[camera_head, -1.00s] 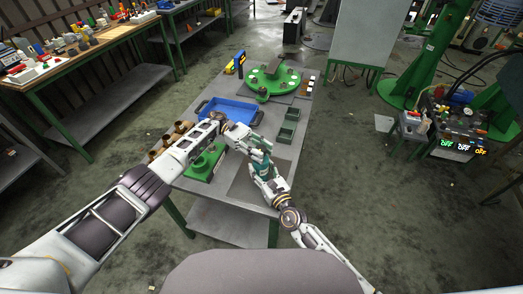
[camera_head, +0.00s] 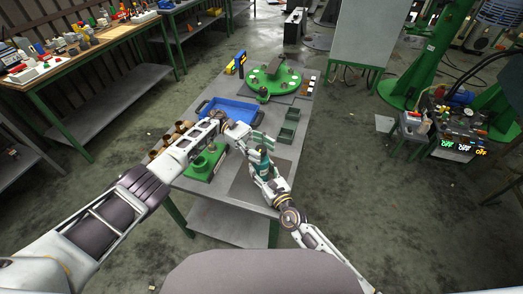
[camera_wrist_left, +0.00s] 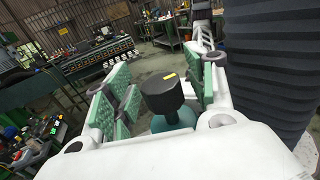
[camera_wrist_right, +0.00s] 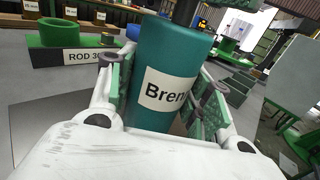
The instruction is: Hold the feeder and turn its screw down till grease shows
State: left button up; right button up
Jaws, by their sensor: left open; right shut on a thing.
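The feeder is a teal cylinder (camera_wrist_right: 168,75) with a white label reading "Bren", partly cut off by a finger. My right gripper (camera_wrist_right: 160,100) is shut on the feeder's body and holds it roughly upright, slightly tilted in its wrist view. In the left wrist view the feeder's black screw knob (camera_wrist_left: 162,94), with a small yellow mark, stands above the teal body (camera_wrist_left: 175,121). My left gripper (camera_wrist_left: 165,95) is open, its green-padded fingers on either side of the knob. In the head view both grippers meet at the feeder (camera_head: 262,160). No grease can be made out.
On the grey table are a blue tray (camera_head: 229,104), small green bins (camera_head: 287,132), a green block (camera_head: 200,168) labelled "ROD" and a round green fixture (camera_head: 272,78). A dark mat (camera_wrist_right: 35,130) lies below the feeder. Control boxes with lit displays stand at right.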

aim_at(262, 149)
pick_arm(q)
jog(key=shift+r, duration=4.65)
pick_arm(e)
jog(key=o, duration=1.5)
jog(key=shift+c, duration=0.2)
jog(key=shift+v, duration=5.95)
pick_arm(q)
jog(key=shift+d, duration=0.15)
pick_arm(e)
jog(key=shift+d, duration=0.1)
